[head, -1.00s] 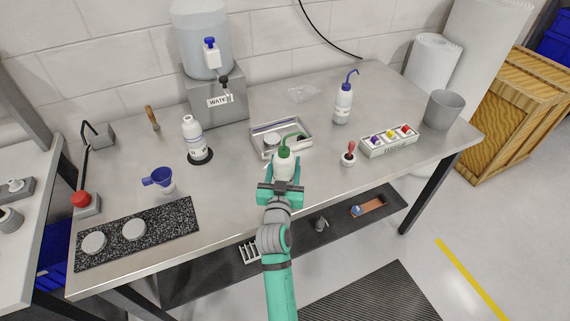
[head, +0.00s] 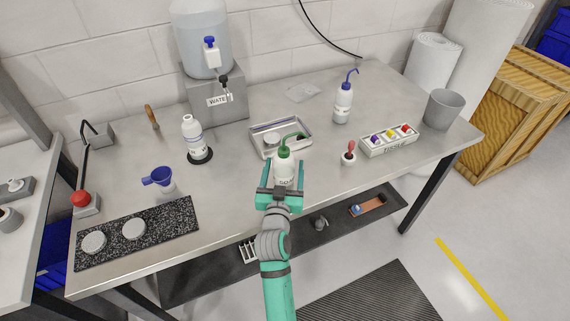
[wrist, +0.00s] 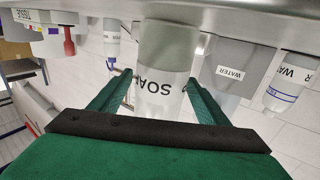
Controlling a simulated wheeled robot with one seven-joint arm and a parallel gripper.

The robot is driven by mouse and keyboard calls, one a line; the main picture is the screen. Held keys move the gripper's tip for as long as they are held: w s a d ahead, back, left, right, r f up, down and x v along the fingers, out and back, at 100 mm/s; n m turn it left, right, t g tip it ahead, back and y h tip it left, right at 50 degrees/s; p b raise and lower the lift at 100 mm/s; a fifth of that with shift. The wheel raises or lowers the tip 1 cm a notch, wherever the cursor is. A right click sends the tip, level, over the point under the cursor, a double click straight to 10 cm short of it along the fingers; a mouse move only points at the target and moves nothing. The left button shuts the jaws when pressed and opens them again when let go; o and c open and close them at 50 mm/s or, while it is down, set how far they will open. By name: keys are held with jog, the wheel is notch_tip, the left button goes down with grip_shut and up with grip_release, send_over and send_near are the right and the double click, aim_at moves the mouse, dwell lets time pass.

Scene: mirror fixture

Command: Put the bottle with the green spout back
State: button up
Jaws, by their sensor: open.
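The bottle with the green spout (head: 284,168) is white and stands upright on the table's front part, just in front of a shallow metal tray. In the wrist view, which is upside down, the bottle (wrist: 160,62) shows a label beginning "SOA". My gripper (head: 281,190) is open at the near side of the bottle. In the wrist view the green fingers (wrist: 160,90) spread to both sides of the bottle's near part, with visible gaps. The bottle's base is partly hidden in the head view.
The metal tray (head: 257,144) holds small items. A white bottle (head: 193,137) stands on a black disc to the left; a blue-spouted bottle (head: 343,104) stands at the back right.

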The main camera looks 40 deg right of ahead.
jog(key=v, duration=1)
jog(key=shift+s+r, duration=0.1)
